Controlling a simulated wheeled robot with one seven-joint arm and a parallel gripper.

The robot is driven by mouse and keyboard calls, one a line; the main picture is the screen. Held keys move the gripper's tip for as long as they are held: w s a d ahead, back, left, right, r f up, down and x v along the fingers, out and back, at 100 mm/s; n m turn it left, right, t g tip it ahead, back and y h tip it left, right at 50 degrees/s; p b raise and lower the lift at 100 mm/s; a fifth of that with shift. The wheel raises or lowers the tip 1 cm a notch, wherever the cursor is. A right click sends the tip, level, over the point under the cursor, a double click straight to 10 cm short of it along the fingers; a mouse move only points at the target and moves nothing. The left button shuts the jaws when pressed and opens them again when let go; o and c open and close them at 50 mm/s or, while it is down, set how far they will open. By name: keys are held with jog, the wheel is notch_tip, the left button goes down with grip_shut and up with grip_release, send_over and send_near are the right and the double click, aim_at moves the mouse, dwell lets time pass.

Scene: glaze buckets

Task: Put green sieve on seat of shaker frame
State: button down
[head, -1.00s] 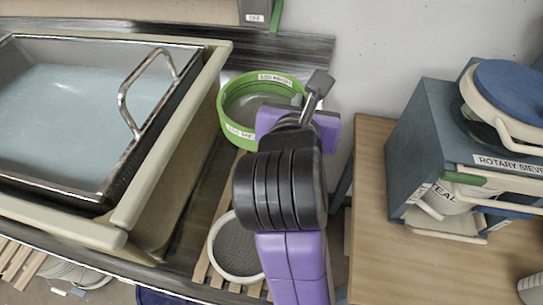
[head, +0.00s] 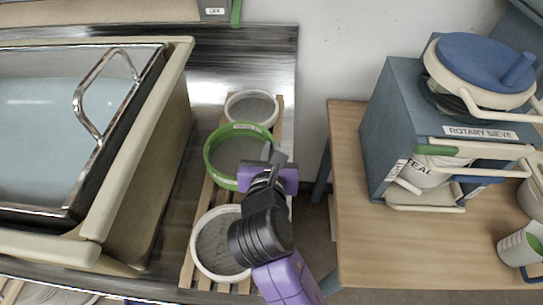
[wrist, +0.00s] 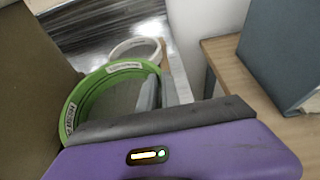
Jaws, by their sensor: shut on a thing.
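The green sieve (head: 211,160), a round ring with a grey mesh and white labels, is over the slatted wooden rack between two white sieves. My gripper (head: 266,168) is shut on its right rim. In the wrist view the green sieve (wrist: 92,88) is upright to the left of the fingers (wrist: 150,95), its near side hidden by my gripper. I cannot tell whether the sieve touches the slats or hangs just above them. No part is labelled as the shaker frame, and I cannot pick out its seat for sure.
White sieves lie at the rack's far end (head: 252,96) and near end (head: 197,247). A beige-rimmed basin (head: 165,150) with a metal-handled tray stands left. A wooden table (head: 350,170) right carries the blue rotary sieve (head: 395,125) and a cup (head: 520,245). A gap separates rack and table.

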notch_tip(320, 180, down, 3)
jog(key=shift+r, duration=0.15)
jog(key=c, duration=1.5)
grip_release()
jog(key=v, duration=1.2)
